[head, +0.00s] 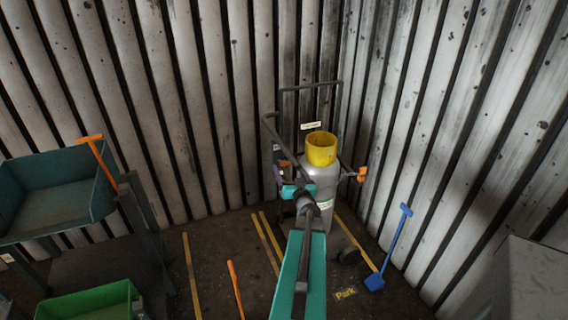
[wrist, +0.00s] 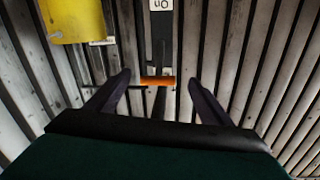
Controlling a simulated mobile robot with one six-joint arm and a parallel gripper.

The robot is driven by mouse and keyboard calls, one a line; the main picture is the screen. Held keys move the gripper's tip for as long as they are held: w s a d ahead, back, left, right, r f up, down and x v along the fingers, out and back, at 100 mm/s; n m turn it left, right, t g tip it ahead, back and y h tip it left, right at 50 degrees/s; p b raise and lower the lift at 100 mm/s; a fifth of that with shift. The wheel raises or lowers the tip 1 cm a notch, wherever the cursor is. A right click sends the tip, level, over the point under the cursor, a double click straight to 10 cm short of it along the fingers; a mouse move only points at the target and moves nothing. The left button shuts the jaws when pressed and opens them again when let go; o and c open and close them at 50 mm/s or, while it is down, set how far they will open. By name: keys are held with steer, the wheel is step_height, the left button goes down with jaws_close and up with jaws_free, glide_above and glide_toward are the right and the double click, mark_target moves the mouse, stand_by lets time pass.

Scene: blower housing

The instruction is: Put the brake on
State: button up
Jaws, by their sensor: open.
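A trolley (head: 312,87) carries a grey gas cylinder (head: 326,188) with a yellow collar (head: 321,149) in the corner. An orange handle (wrist: 158,81) shows in the wrist view on a dark upright plate (wrist: 160,50). A white label (wrist: 161,4) above it seems to read "on" upside down, partly cut off. My gripper (wrist: 159,79) is open and empty, its dark fingertips to either side of the orange handle; I cannot tell how far beyond the tips it lies. In the head view, my gripper (head: 283,177) is just left of the cylinder. Another orange grip (head: 361,174) is right of the cylinder.
Yellow floor lines (head: 269,243) and a "Park" mark (head: 346,293) lie around the trolley. A blue shovel (head: 391,246) leans at the right wall, near a grey box (head: 530,285). A teal bin (head: 55,195) and green crate (head: 90,303) stand left.

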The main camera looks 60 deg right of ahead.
mark_target(285, 162)
steer(key=shift+p+x, duration=0.55)
steer(key=shift+x, duration=2.3)
